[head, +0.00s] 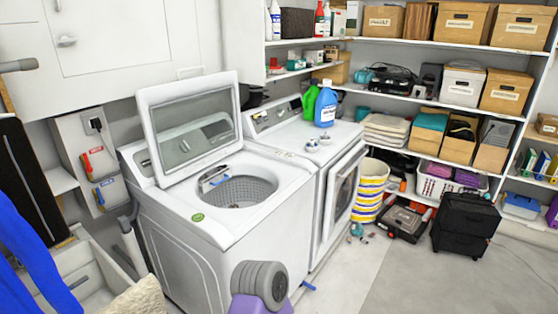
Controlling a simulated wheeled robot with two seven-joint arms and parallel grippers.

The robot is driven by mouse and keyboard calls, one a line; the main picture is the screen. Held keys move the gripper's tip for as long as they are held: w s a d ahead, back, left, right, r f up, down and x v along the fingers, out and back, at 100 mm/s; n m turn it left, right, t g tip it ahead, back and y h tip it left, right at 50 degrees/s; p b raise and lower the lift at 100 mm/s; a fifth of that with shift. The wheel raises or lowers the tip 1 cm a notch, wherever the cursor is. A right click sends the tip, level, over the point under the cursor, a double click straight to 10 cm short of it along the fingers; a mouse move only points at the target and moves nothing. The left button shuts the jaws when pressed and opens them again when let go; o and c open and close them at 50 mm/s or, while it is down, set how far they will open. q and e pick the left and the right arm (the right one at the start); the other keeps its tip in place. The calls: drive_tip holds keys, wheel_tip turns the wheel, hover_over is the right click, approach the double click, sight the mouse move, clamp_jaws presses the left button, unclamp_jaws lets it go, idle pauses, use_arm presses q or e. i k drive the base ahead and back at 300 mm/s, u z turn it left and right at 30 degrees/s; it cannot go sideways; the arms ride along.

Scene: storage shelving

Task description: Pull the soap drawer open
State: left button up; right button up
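A white top-loading washer (225,232) stands in the middle with its lid (188,122) raised. Just inside the rim of its tub opening, at the back left, is a small white and blue part (213,180) that looks like the soap drawer. It is too small to tell how far out it is.
A second white machine (337,190) adjoins on the right, with green (310,102) and blue (326,107) bottles on top. A grey ribbed object (260,283) stands in front of the washer. A sink (95,280) is at left. Shelves fill the back. Open floor (385,275) lies at right.

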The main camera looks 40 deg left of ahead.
sight(210, 180)
drive_tip(key=i, duration=2.75)
drive_tip(key=u, duration=2.55)
